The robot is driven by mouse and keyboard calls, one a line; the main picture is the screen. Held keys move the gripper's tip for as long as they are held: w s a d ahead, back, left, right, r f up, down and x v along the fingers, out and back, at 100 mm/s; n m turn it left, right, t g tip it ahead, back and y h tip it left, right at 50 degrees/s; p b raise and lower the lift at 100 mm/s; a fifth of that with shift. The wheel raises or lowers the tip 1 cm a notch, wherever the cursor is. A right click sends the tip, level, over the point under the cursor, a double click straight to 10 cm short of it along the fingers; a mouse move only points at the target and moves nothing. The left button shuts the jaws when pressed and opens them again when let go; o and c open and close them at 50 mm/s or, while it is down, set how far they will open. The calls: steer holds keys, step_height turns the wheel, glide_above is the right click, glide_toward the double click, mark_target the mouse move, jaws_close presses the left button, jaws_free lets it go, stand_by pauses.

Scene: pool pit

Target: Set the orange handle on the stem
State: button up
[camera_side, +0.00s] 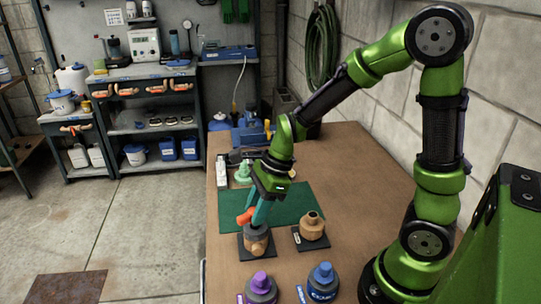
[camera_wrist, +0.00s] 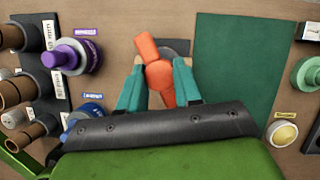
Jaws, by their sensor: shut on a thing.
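My gripper (camera_side: 257,216) has teal fingers and points down over the work table. It is shut on the orange handle (camera_side: 244,216). In the wrist view the handle (camera_wrist: 146,47) lies between the two teal fingertips (camera_wrist: 158,78), with one arm reaching past them and the other back toward the palm. Directly below is a grey valve body (camera_side: 256,231) with a tan port, on a dark square plate. Part of a grey round shape (camera_wrist: 181,46) shows behind the handle in the wrist view. The stem is hidden, and I cannot tell whether the handle touches it.
A tan valve (camera_side: 312,228) stands close on the right. A green mat (camera_side: 290,204) lies behind. A pale green fitting (camera_side: 243,173) stands farther back. The table's right side is clear.

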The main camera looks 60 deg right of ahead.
steer(key=shift+f, duration=0.45)
steer(key=shift+f, duration=0.3)
steer(key=o, duration=1.5)
steer(key=shift+r, duration=0.1)
steer(key=shift+r, duration=3.95)
